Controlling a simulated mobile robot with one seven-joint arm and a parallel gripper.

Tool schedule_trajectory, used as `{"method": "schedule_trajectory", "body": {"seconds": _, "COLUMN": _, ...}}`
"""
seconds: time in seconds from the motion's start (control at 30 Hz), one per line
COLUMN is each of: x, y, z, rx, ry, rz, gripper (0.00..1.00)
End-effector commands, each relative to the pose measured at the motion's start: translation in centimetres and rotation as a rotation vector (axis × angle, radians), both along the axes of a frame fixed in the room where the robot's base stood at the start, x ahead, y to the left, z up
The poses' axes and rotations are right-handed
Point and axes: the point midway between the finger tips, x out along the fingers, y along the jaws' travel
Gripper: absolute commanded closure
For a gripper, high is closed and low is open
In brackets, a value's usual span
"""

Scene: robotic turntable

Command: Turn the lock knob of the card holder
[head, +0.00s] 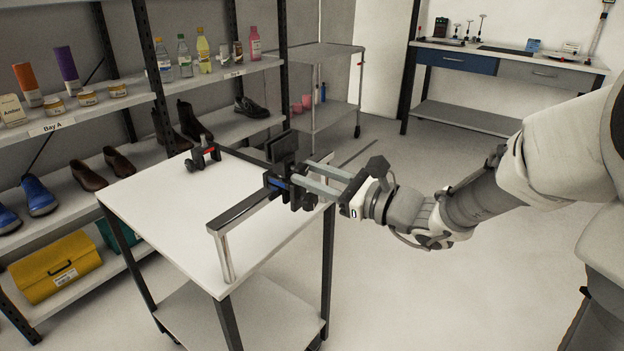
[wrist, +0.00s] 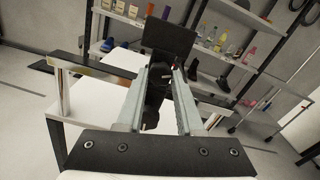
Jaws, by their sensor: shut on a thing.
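The card holder (head: 283,148) has a dark, upright square plate and stands on a dark rail (head: 245,209) above the white table. Its plate also shows at the top of the wrist view (wrist: 168,42). My gripper (head: 303,180) reaches in from the right, just below the plate. In the wrist view its two grey fingers (wrist: 165,76) lie on either side of dark parts under the plate. It is shut on what appears to be the dark lock knob (wrist: 154,82). The fingers hide much of the knob, so its turn angle cannot be told.
The rail stands on a bright metal post (head: 225,258) at the table's front edge. A small red and black fixture (head: 205,153) is at the back left. Shelves with shoes and bottles (head: 203,55) stand behind on the left. Most of the tabletop (head: 165,200) is clear.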

Motion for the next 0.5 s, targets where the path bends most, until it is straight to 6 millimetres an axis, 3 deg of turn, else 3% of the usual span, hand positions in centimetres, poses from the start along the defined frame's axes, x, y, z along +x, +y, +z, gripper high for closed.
{"method": "schedule_trajectory", "body": {"seconds": 0.5, "x": 0.05, "y": -0.07, "z": -0.12, "rx": -0.145, "ry": -0.185, "rz": -0.002, "gripper": 1.0}}
